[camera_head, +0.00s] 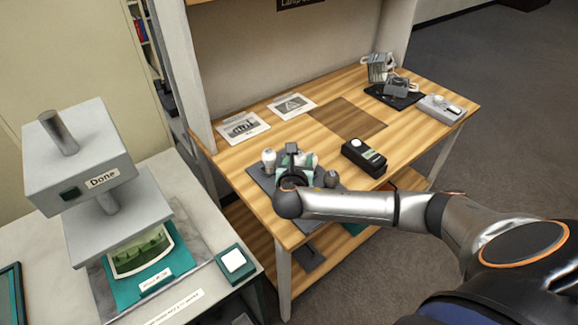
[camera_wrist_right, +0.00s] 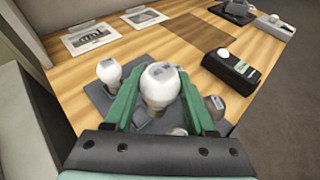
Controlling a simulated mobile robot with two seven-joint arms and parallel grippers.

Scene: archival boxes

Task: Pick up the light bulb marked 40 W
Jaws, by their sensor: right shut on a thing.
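My right gripper (camera_head: 297,166) is over the near left part of the wooden table. In the wrist view its two green fingers (camera_wrist_right: 159,88) are shut on a white light bulb (camera_wrist_right: 161,84), one finger on each side. The held bulb has its round glass up and a grey mark on top, too small to read. A second white bulb (camera_wrist_right: 108,71) stands left of the fingers on a dark grey mat (camera_wrist_right: 96,92); it also shows in the head view (camera_head: 268,157). A darker bulb (camera_wrist_right: 215,104) is right of the fingers, partly hidden. My left gripper is out of view.
A black device (camera_head: 364,157) with a pale top part stands right of the gripper. Two printed cards (camera_head: 242,126) lie at the back left. A darker brown patch (camera_head: 346,119) of table is bare. A press marked Done (camera_head: 80,160) stands on the left table.

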